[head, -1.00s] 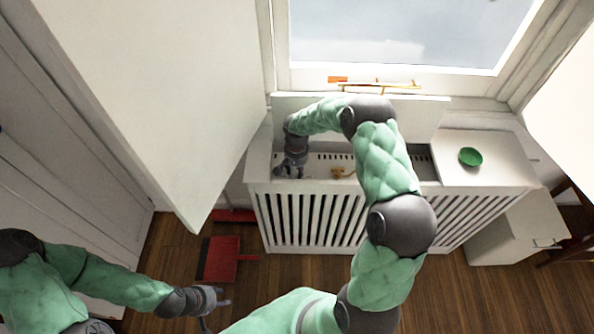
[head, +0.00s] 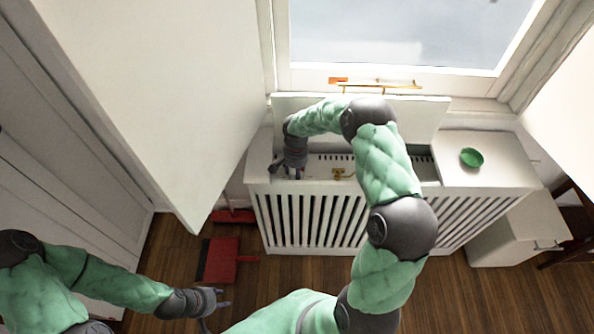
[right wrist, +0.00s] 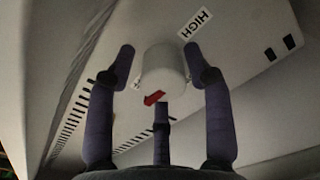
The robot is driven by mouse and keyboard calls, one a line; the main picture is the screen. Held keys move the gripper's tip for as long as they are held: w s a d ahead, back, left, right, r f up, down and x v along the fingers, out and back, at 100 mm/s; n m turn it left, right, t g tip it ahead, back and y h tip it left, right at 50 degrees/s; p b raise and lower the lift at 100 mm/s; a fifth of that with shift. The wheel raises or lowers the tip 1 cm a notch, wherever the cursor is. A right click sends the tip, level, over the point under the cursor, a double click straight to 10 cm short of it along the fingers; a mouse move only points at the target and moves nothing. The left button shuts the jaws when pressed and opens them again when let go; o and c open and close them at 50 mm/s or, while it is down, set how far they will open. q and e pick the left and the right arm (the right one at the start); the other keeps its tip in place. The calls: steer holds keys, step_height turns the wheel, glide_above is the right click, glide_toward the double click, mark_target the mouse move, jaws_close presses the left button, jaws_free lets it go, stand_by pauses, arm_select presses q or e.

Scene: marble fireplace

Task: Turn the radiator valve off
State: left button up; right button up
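The radiator valve is a white round knob (right wrist: 166,68) with a red pointer (right wrist: 154,98), seen in the right wrist view under a slanted white surface. A "HIGH" label (right wrist: 195,24) is above and right of it. My right gripper (right wrist: 160,72) has its fingers spread around the knob: one on each side, one below near the pointer. A gap shows at the left finger; I cannot tell whether the right finger touches. In the head view my right gripper (head: 287,170) reaches into the left end of the radiator cover, hiding the valve. My left gripper (head: 218,298) is open and empty, low at left.
The slatted radiator cover (head: 262,215) stands below the window, with a raised panel (head: 430,115) behind the opening. A brass fitting (head: 343,174) is right of the gripper. A red dustpan (head: 219,260) lies on the floor.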

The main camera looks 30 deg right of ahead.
steer(key=shift+o, duration=0.5)
steer(key=shift+s+a+f, duration=0.15)
steer(key=shift+a, duration=0.15)
steer(key=shift+d, duration=0.1)
steer(key=shift+d, duration=0.1)
steer(key=shift+r, duration=0.45)
step_height(320, 180, up, 11)
steer(key=shift+r, duration=0.15)
